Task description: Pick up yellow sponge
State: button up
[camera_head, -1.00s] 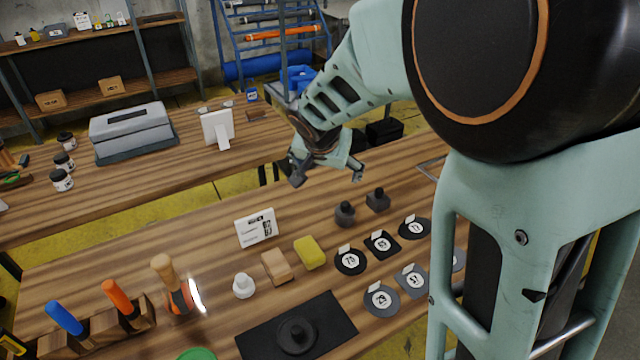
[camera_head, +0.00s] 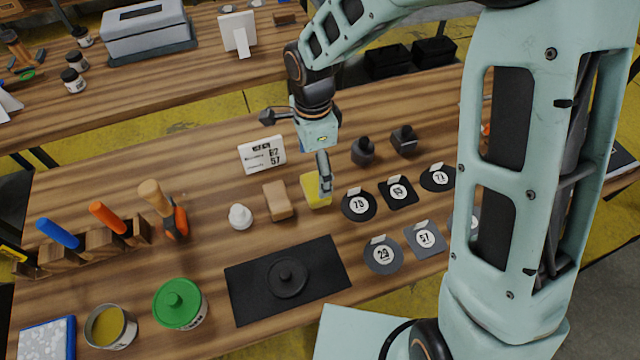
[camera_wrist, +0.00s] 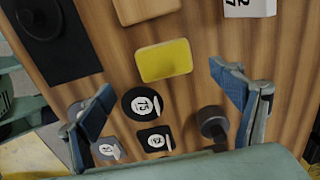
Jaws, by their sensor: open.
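The yellow sponge (camera_head: 314,190) lies flat on the wooden workbench, just right of a tan block (camera_head: 278,201). In the wrist view the whole sponge (camera_wrist: 164,60) shows beyond the fingertips, roughly centred between them. My gripper (camera_head: 295,145) hangs above the bench over the sponge area, with its fingers spread wide and nothing between them. In the head view one finger covers part of the sponge's right side. In the wrist view my gripper (camera_wrist: 165,95) is also open, and the sponge looks apart from both fingers.
A white sign (camera_head: 262,154) stands behind the block. Round and square black numbered discs (camera_head: 359,205) lie right of the sponge. Dark knobbed weights (camera_head: 363,151) stand behind them. A black mat (camera_head: 240,290) lies in front, and a white knob (camera_head: 240,217) stands left of the block.

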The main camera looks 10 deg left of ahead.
aim_at(314, 185)
jog(key=shift+w+a+f+p, duration=0.1)
jog(key=shift+w+f+p, duration=0.05)
jog(key=shift+f, duration=1.95)
jog(key=shift+w+a+f+p, duration=0.1)
jog(key=shift+f+p, duration=0.05)
jog(key=shift+f, duration=1.95)
jog(key=shift+c, duration=0.6)
jog(key=c, duration=1)
jog(key=shift+r, duration=0.45)
notch_tip(314, 185, up, 2)
jog(key=shift+r, duration=0.1)
jog(key=s+d+r, duration=0.1)
jog(key=s+r, duration=0.2)
jog(key=s, duration=0.1)
jog(key=s+d+r+b, duration=0.1)
jog(key=s+r, duration=0.2)
jog(key=s, duration=0.2)
jog(key=s+d+r, duration=0.1)
jog(key=s+r, duration=0.3)
jog(key=shift+s+d, duration=0.15)
jog(key=shift+s, duration=0.15)
